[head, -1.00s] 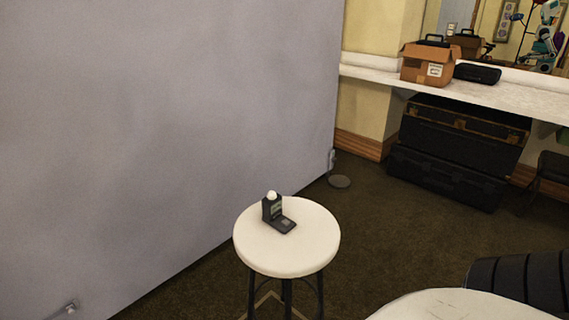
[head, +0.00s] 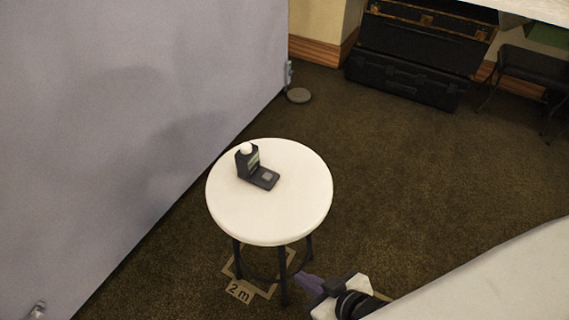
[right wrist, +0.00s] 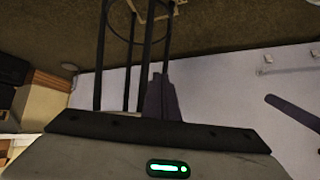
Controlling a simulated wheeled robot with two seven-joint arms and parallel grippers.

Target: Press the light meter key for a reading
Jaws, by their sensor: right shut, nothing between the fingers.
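The light meter (head: 247,163) stands upright on the round white stool (head: 240,218) in the head view. It is dark, with a white dome on top and a small display. A flat foot extends to its right, with a grey key (head: 267,176) on it. My right gripper (head: 305,280) is shut and empty, low beside the stool's legs, below the seat and apart from the meter. Its fingers also show in the right wrist view (right wrist: 160,88), near the stool legs (right wrist: 133,55). The meter is not in that view. My left gripper is not in view.
A grey backdrop wall (head: 110,120) runs close along the stool's left side. A floor marker reading "2 m" (head: 239,291) lies under the stool. Black cases (head: 405,75) stand at the back, with a dark chair (head: 535,72) to their right. Carpet right of the stool is clear.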

